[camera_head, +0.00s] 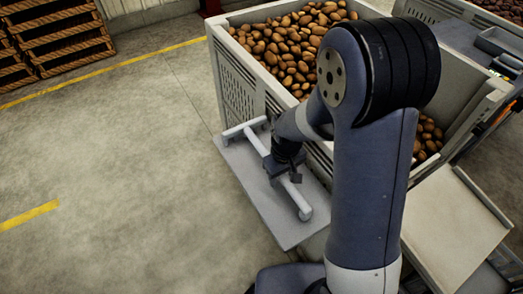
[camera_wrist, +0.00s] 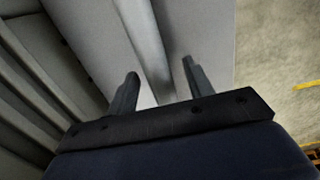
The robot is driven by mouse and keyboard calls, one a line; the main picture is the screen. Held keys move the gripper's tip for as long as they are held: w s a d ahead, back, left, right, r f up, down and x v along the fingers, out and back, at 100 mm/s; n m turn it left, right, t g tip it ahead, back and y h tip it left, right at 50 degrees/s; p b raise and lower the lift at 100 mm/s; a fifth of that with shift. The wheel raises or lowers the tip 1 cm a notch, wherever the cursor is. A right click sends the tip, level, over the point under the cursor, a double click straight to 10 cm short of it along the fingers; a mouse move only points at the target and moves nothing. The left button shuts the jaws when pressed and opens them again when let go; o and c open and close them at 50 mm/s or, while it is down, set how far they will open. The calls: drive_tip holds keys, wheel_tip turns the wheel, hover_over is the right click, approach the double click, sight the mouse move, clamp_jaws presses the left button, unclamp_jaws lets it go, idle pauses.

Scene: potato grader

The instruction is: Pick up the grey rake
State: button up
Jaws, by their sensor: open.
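The grey rake (camera_head: 292,192) lies on a grey shelf (camera_head: 255,195) beside the potato bin. Its crosspiece (camera_head: 243,130) is at the far end, and its bar runs toward the near edge of the shelf. My gripper (camera_head: 283,172) is low over the middle of the bar and hides part of it. In the wrist view my gripper (camera_wrist: 160,85) is open, with the rake's bar (camera_wrist: 147,45) running between the two fingers. Whether either finger touches the bar cannot be told.
A grey slatted bin (camera_head: 232,80) full of potatoes stands right against the shelf. Wooden pallets (camera_head: 60,40) are stacked at the far left. A pale tray (camera_head: 455,225) is at the right. The concrete floor left of the shelf is clear.

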drive_tip(key=shift+c, duration=0.2)
clamp_jaws()
idle(0.3)
wheel_tip(320, 180, up, 10)
drive_tip(key=shift+r, duration=0.1)
idle(0.5)
